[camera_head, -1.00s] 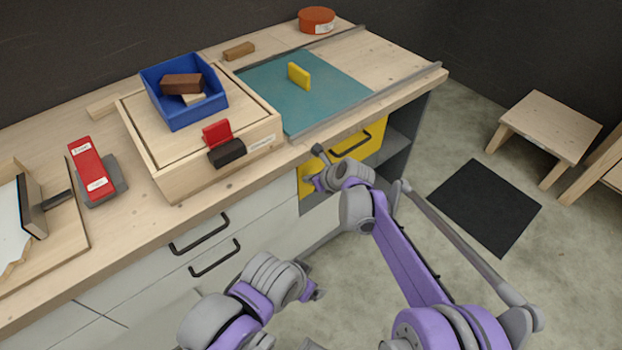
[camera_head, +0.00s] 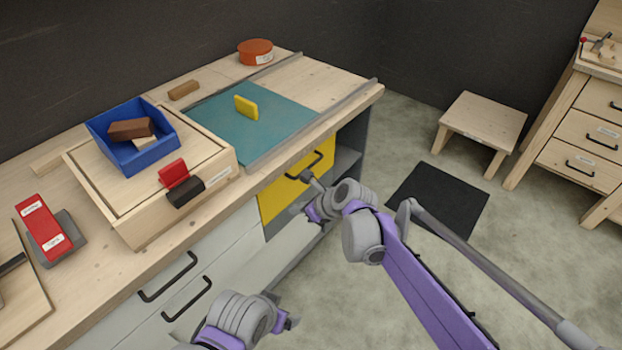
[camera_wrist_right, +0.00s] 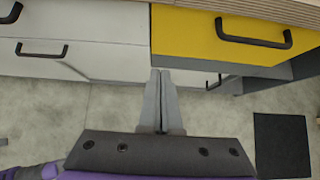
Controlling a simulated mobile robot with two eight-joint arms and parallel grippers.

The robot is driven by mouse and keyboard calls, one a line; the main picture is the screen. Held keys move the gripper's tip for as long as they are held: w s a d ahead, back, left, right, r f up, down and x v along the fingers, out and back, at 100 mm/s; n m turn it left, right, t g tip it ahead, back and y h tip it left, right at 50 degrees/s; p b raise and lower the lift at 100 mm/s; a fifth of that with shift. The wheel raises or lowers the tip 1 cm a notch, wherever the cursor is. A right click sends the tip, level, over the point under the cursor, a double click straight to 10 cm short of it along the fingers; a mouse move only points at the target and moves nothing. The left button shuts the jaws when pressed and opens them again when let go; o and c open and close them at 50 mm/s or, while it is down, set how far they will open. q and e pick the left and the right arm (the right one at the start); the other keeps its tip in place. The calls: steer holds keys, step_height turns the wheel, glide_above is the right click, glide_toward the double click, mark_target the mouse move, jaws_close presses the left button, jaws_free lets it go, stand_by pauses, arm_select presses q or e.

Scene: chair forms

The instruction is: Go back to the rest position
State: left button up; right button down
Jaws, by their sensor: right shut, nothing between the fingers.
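My right gripper (camera_head: 299,208) is in front of the workbench, near the yellow drawer (camera_head: 279,200), seen small and partly behind its own wrist in the head view. In the right wrist view, its two grey fingers (camera_wrist_right: 160,76) are together with nothing between them. Their tips appear just below the lower left corner of the yellow drawer (camera_wrist_right: 200,38); whether they touch the cabinet cannot be told. My left gripper (camera_head: 291,321) shows small at the bottom of the head view, in front of the white drawers (camera_head: 215,262). Its fingers are too unclear to read.
The bench carries a blue bin (camera_head: 112,153) with blocks on a wooden box (camera_head: 150,226), a teal mat (camera_head: 222,135) with a yellow block (camera_head: 246,107), and a red-topped tool (camera_head: 43,228). A stool (camera_head: 485,115) and black floor mat (camera_head: 440,197) lie right.

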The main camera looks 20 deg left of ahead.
steer(key=shift+d, duration=0.1)
steer(key=s+d+r+n+t+h, duration=0.15)
steer(key=s+d+n, duration=0.3)
steer(key=d, duration=0.65)
steer(key=s+d+r+n+h, duration=0.1)
steer(key=s+d+n+h, duration=0.3)
steer(key=d, duration=0.7)
steer(key=s+d+f+n+h, duration=0.25)
steer(key=s+d+n, duration=0.35)
steer(key=s+d, duration=0.3)
steer(key=s+d+f+n+h, duration=0.1)
steer(key=s+d+f+n, duration=0.2)
steer(key=s+d+n, duration=0.55)
arm_select(q)
step_height(320, 180, up, 17)
steer(key=w+p, duration=0.2)
steer(key=p, duration=1.3)
steer(key=shift+f+t, duration=0.2)
steer(key=shift+t, duration=0.2)
arm_select(e)
steer(key=w+d+r+m+t, duration=0.1)
steer(key=w+r, duration=0.2)
steer(key=r, duration=1.3)
steer(key=shift+w+d+r, duration=0.15)
steer(key=shift+d+r, duration=0.2)
steer(key=shift+d, duration=0.05)
